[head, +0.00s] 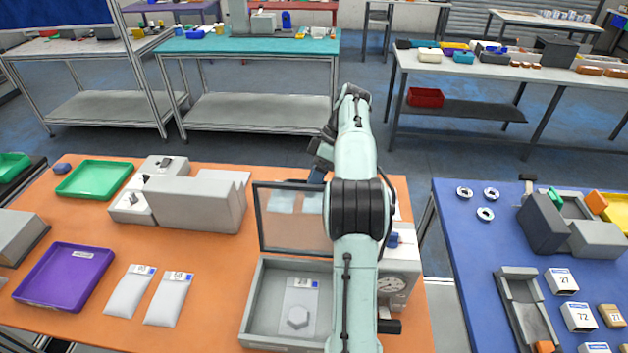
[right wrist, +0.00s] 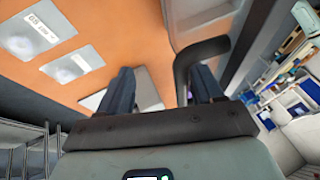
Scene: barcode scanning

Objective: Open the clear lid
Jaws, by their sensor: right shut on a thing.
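The clear lid (head: 296,232) has a dark frame and stands raised, roughly upright, at the back edge of a grey box (head: 253,300). The box is open at the top and holds a pouch with a hexagonal part (head: 298,316). My right arm reaches over the box's right side. My right gripper (head: 318,172) is at the lid's top edge, partly hidden by my arm. In the right wrist view its fingers (right wrist: 162,82) are shut on the lid's dark handle (right wrist: 202,48); the exact contact is hard to see. My left gripper is not in view.
Two pouches (head: 130,291) lie left of the box, near a purple tray (head: 62,278). A grey machine (head: 195,203) and a green tray (head: 93,180) stand behind. A dial device (head: 398,283) sits close at right. A blue table (head: 462,240) stands farther right.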

